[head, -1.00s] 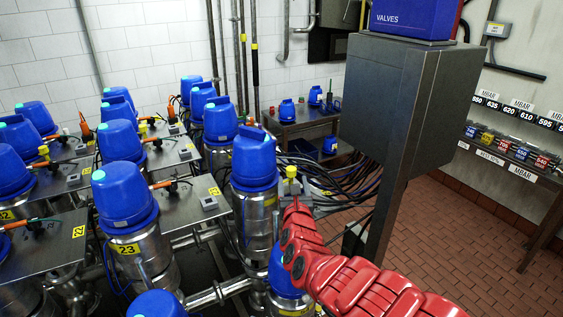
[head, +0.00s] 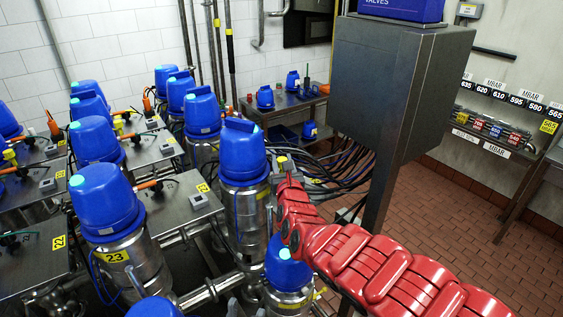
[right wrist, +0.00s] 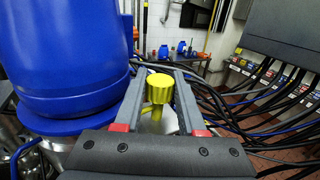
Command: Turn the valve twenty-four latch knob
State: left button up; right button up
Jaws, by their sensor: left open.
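A yellow fluted latch knob (right wrist: 160,88) stands upright beside a large blue-capped valve (right wrist: 70,60) in the right wrist view. My right gripper (right wrist: 160,72) is open, with a finger on each side of the knob and small gaps visible. In the head view, the red right arm reaches from the right to the right gripper (head: 284,166), beside the tall blue-capped valve (head: 240,153); the knob there is mostly hidden. That valve's yellow label (head: 262,193) is not readable.
Valve 23 (head: 105,203) and several other blue-capped valves stand to the left. A grey cabinet (head: 400,75) on a post stands right of the knob. Bundled cables (head: 335,165) run behind it. A brick-red floor (head: 455,220) is open at the right.

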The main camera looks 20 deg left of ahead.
grip_shut()
jog(key=shift+f, duration=0.1)
